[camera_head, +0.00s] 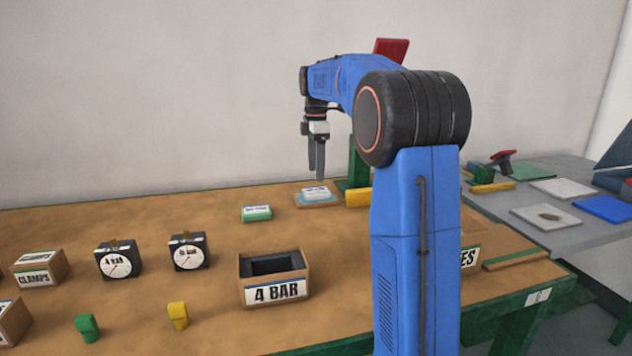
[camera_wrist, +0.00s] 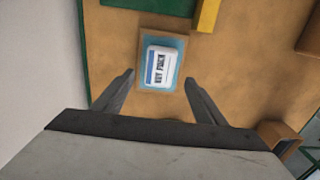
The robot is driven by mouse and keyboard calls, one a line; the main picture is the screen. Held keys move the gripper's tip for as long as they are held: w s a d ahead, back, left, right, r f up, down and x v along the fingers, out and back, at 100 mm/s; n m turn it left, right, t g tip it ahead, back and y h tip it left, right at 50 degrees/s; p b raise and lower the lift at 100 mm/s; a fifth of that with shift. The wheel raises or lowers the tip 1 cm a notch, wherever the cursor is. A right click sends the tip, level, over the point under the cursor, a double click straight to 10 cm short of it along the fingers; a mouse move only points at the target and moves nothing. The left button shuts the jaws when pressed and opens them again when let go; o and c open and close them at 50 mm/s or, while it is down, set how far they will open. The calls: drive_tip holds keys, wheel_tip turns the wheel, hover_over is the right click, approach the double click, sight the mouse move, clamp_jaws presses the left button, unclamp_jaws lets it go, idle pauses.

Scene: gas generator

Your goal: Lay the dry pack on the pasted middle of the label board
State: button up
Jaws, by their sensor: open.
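The dry pack (camera_head: 316,190), white with a blue band and dark lettering, lies flat on the label board (camera_head: 301,201) near the back of the table. The wrist view shows the pack (camera_wrist: 162,66) around the middle of the brown board (camera_wrist: 150,33), with a light blue pasted patch showing around its edges. My gripper (camera_head: 316,177) points down above the pack. In the wrist view its open fingers (camera_wrist: 159,78) are spread to either side of the pack's near end, with nothing between them. The exact height of the fingertips above it cannot be told.
A green-and-white pack (camera_head: 256,213) lies left of the board. A yellow block (camera_head: 357,197) and a green post stand close to its right. Two gauges, a 4 BAR box (camera_head: 275,292) and small green and yellow pieces stand nearer. My arm hides part of the table.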

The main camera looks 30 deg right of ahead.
drive_tip(key=shift+r, duration=2.6)
drive_tip(key=shift+s, duration=0.1)
